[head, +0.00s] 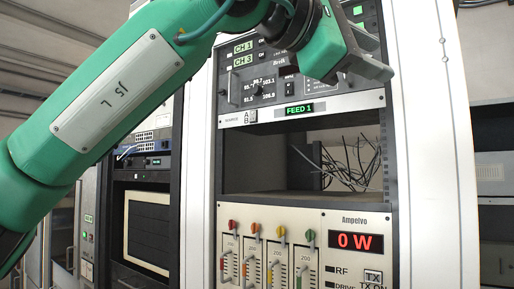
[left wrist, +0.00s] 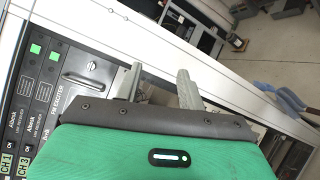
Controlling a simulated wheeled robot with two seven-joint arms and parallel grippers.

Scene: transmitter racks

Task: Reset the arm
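My left gripper (head: 365,58) is at the upper middle, in front of the upper right part of the transmitter rack (head: 438,150). In the left wrist view the two grey fingers of the left gripper (left wrist: 158,84) stand apart with nothing seen between them. It is open and appears empty, beside the rack front. The arm and gripper hide part of the upper panels. My right gripper is not in view.
The rack has a "FEED 1" display (head: 299,109), an open bay with loose wires (head: 350,165), coloured sliders (head: 255,228) and a red "0 W" display (head: 355,242). A second rack (head: 150,222) stands to the left. Open floor (left wrist: 285,50) shows beyond the rack.

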